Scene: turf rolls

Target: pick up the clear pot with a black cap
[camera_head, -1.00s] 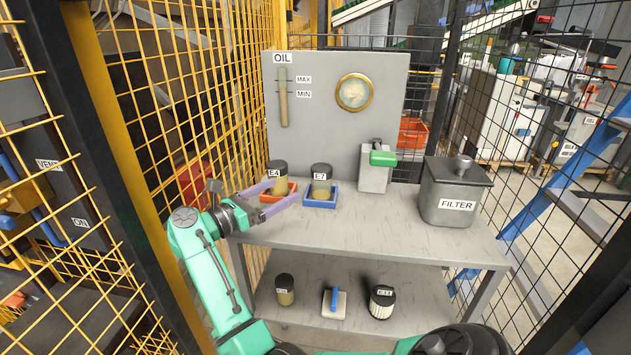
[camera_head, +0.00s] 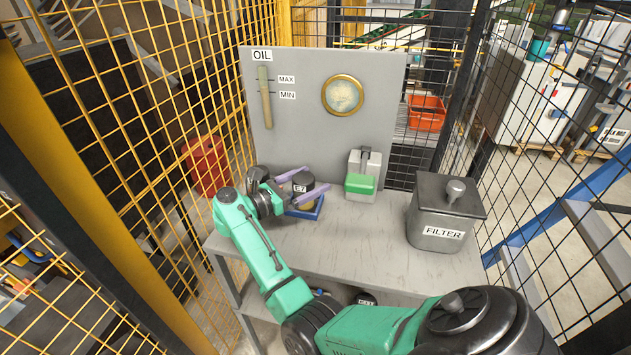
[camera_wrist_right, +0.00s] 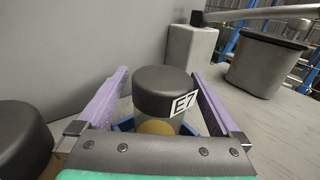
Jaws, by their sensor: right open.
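A clear pot with a black cap and the label E7 (camera_head: 302,185) stands upright in a blue tray (camera_head: 308,214) on the table. It holds something yellowish in the right wrist view (camera_wrist_right: 165,95). My right gripper (camera_head: 317,178) is open, with its two purple fingers on either side of this pot. In the right wrist view the fingers (camera_wrist_right: 160,74) flank the cap with gaps. Another black-capped pot (camera_head: 257,174) is mostly hidden behind my right wrist; its cap (camera_wrist_right: 22,135) shows at left in the right wrist view. My left gripper is not in view.
A grey panel (camera_head: 310,120) stands behind the pots. A pale block with a green part (camera_head: 361,187) and a grey FILTER bin (camera_head: 443,215) stand to the right. The table (camera_head: 365,240) between and in front is clear. Wire fences flank both sides.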

